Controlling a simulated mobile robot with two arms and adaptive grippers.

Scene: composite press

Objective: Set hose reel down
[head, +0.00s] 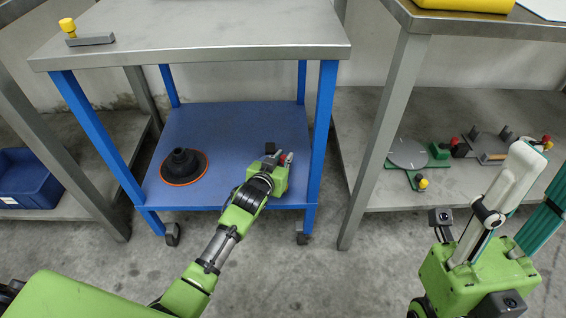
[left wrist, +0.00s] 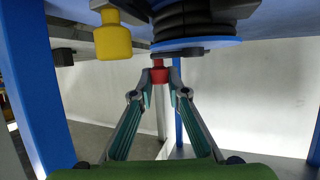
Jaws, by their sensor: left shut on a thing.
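My left gripper (head: 284,158) reaches over the right part of the cart's blue lower shelf (head: 220,130). In the left wrist view its fingers (left wrist: 159,76) are shut on a small red part (left wrist: 159,73). Right by it is a black ribbed body with a blue rim (left wrist: 195,46), seemingly the hose reel; how they join is unclear. In the head view, red shows at the fingertips, and the rest is hard to make out. My right gripper (head: 545,160) stands close at the right, fingers upward and apart, one cut off by the frame.
A black cone with an orange rim (head: 184,167) sits on the shelf's left. Blue legs (head: 322,125) flank the shelf under the grey top (head: 200,28). A disc on a green base (head: 407,154) lies on the right bench. A yellow part (left wrist: 112,40) shows near the left fingers.

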